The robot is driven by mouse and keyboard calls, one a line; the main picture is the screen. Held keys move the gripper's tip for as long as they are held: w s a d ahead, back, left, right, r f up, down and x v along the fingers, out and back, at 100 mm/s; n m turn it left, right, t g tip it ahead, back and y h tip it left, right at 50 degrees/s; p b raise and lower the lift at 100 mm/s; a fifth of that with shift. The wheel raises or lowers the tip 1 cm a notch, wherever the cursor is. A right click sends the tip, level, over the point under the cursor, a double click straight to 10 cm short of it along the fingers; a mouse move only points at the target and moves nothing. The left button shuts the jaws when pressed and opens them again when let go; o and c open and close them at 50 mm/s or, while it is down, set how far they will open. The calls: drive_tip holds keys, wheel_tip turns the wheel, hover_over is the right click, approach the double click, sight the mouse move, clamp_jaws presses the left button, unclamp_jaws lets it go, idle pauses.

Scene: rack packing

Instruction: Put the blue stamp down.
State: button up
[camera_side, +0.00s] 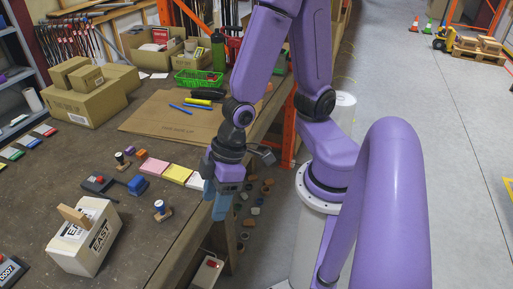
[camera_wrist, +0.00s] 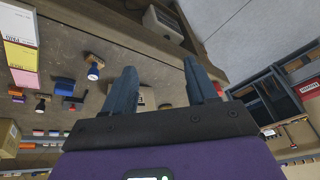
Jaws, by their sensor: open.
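A stamp with a blue knob and a wooden base (camera_side: 161,212) stands on the brown table, left of my gripper. It also shows in the wrist view as a stamp with a dark blue knob (camera_wrist: 93,73), left of my fingers and apart from them. My gripper (camera_side: 220,205) points down over the table's right edge. In the wrist view its two fingers (camera_wrist: 160,78) are spread apart with nothing held between them. A second stamp with a dark knob (camera_side: 121,158) stands farther back on the table.
A white box marked EAST (camera_side: 85,240) with a wooden handle stands at the front. A blue block (camera_side: 138,186) and a red-and-black object (camera_side: 97,184) lie near the stamps. Pink, yellow and white packs (camera_side: 176,173) lie in a row. Cardboard (camera_side: 170,118) lies behind.

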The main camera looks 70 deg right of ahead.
drive_tip(key=s+d+r+n+g+h, duration=0.1)
drive_tip(key=s+d+r+n+h, duration=0.2)
drive_tip(key=s+d+r, duration=0.3)
drive_tip(key=d+r, duration=0.2)
drive_tip(key=d, duration=0.1)
drive_tip(key=shift+r+g, duration=0.2)
drive_tip(key=shift+g, duration=0.2)
